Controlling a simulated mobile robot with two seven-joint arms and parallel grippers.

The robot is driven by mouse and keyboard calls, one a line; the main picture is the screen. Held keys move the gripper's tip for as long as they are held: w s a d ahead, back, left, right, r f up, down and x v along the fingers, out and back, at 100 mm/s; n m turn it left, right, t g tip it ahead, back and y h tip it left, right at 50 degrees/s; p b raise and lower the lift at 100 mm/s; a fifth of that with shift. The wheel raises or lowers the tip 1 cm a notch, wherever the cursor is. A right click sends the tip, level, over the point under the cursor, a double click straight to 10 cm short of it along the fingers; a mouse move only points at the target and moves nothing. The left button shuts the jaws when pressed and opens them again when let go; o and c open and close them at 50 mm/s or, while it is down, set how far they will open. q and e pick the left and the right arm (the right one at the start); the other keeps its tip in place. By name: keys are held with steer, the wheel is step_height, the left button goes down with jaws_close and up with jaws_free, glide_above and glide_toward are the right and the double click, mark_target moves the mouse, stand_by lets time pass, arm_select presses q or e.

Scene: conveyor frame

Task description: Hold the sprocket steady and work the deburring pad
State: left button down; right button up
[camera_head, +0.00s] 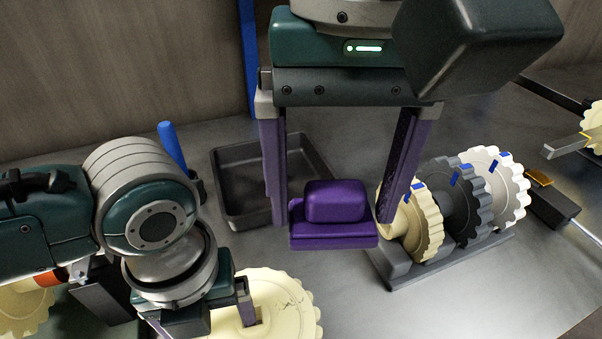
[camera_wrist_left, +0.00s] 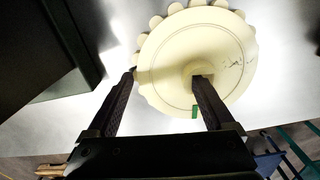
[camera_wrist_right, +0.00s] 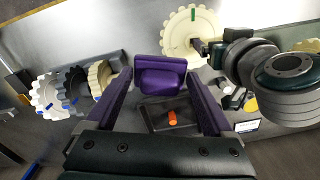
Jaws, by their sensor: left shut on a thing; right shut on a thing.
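The cream sprocket (camera_head: 280,305) lies flat at the bottom of the head view, with dark scratch-like marks on its face. My left gripper (camera_head: 205,316) is shut on it; in the left wrist view one finger is at the toothed rim and the other by the raised hub of the sprocket (camera_wrist_left: 170,75). A green mark shows on its face. The purple deburring pad (camera_head: 335,203), a block on a wider base, is between the fingers of my right gripper (camera_head: 338,215), which is shut on it. The pad (camera_wrist_right: 160,75) is apart from the sprocket in the right wrist view.
A grey rack (camera_head: 395,270) at right holds cream, dark and white sprockets upright, close beside my right gripper. A dark tray (camera_head: 225,190) stands behind the pad; an orange piece (camera_wrist_right: 172,118) shows there in the right wrist view. A tool with a dark handle (camera_head: 553,207) lies far right.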

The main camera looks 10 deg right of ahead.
steer(key=shift+w+d+f+n, duration=0.15)
steer(key=shift+w+f+n, duration=0.15)
steer(key=shift+f+n, duration=2.2)
steer(key=shift+w+d+f+n, duration=0.2)
steer(key=shift+w+f+n, duration=0.05)
steer(key=shift+f+n, duration=2.25)
steer(key=shift+w+d+f+n, duration=0.15)
steer(key=shift+w+f+n, duration=0.15)
steer(key=shift+f+n, duration=2.2)
steer(key=shift+a+f+n, duration=0.25)
steer(key=shift+a+n, duration=0.05)
steer(key=shift+a, duration=0.1)
steer(key=shift+c, duration=0.6)
steer(key=shift+a, duration=1.15)
steer(key=shift+d+f, duration=0.1)
steer(key=shift+d, duration=1.45)
step_height(320, 180, up, 8)
steer(key=shift+r, duration=0.1)
